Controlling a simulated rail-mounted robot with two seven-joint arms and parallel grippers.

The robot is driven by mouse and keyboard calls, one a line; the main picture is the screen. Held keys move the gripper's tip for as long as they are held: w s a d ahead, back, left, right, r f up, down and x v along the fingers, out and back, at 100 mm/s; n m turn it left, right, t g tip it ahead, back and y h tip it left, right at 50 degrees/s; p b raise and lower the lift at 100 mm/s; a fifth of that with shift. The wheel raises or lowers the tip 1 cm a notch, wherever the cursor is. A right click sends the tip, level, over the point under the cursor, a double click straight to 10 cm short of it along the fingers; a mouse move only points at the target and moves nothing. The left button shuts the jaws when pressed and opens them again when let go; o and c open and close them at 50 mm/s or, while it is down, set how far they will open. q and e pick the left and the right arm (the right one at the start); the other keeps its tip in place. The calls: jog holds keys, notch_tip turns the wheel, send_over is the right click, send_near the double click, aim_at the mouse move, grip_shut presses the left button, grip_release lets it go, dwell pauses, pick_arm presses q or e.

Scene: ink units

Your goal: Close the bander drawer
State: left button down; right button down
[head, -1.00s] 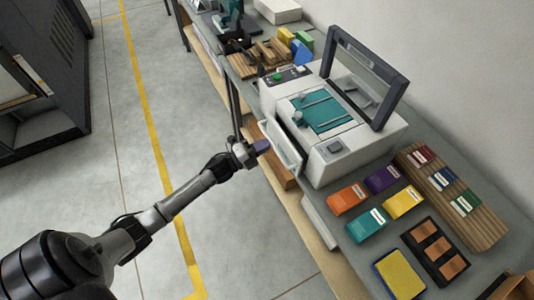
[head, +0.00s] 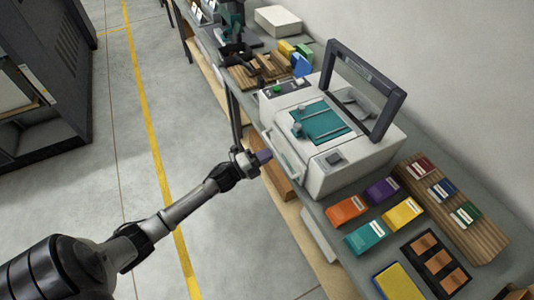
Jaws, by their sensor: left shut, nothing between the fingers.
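The bander (head: 345,165) is a white machine with a teal bed and a dark upright arch, standing on the long grey bench. Its white drawer (head: 287,163) is at the side facing the aisle and still stands out a little from the body. My left gripper (head: 264,156) is shut and empty, with its fingertips at the outer face of the drawer. I cannot tell whether they touch it. My right gripper is not in view.
Orange, purple, teal and yellow boxes (head: 402,214) lie right of the bander, near a wooden rack (head: 478,232) and a dark tray (head: 408,248). Wooden pieces (head: 245,75) lie beyond it. The aisle floor (head: 120,190) at left is clear.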

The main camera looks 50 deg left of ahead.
pick_arm(q)
jog(key=v, duration=1.3)
jog(key=shift+s, duration=0.15)
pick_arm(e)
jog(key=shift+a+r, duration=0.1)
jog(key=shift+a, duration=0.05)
